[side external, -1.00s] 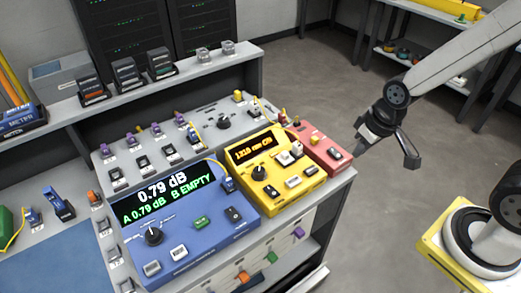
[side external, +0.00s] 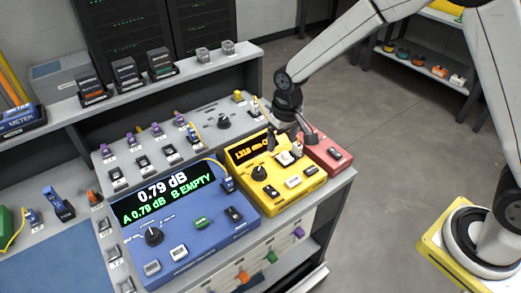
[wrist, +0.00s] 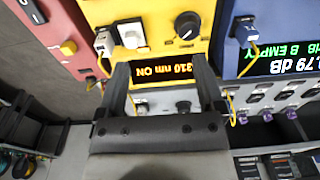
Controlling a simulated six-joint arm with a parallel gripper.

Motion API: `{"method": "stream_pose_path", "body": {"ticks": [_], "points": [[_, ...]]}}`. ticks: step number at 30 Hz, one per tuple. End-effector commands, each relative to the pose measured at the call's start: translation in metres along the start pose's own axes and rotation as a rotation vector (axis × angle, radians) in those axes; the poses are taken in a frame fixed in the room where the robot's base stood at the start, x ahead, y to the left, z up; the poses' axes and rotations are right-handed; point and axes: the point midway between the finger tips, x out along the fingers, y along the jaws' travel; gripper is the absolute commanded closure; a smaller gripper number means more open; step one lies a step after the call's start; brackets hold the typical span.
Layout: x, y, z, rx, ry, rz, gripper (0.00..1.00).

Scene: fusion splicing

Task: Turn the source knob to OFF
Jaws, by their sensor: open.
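The yellow source box (side external: 285,200) stands on the bench between a blue meter and a red box. Its black knob (side external: 259,173) sits on the left of its top face, and it also shows in the wrist view (wrist: 187,25). The source's display (wrist: 157,69) reads "1310 nm ON", partly covered by my fingers. My gripper (side external: 291,146) is open and empty above the back of the source. In the wrist view my gripper (wrist: 162,70) has its fingers either side of the display, with the knob beyond the fingertips, apart from them.
The blue meter (side external: 185,235) shows 0.79 dB and has its own black knob (side external: 153,236). The red box (side external: 327,153) is close to my gripper. A white plug (wrist: 104,42) with a cable stands on the source near the fingers. Open floor lies right of the bench.

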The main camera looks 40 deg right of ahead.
Motion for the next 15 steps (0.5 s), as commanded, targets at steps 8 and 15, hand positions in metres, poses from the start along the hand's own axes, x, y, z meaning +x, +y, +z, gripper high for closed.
{"method": "stream_pose_path", "body": {"ticks": [8,15], "points": [[0.031,-0.036,-0.03,-0.002,-0.05,0.009,0.13],[0.038,-0.044,-0.036,-0.001,-0.06,0.012,0.13]]}}
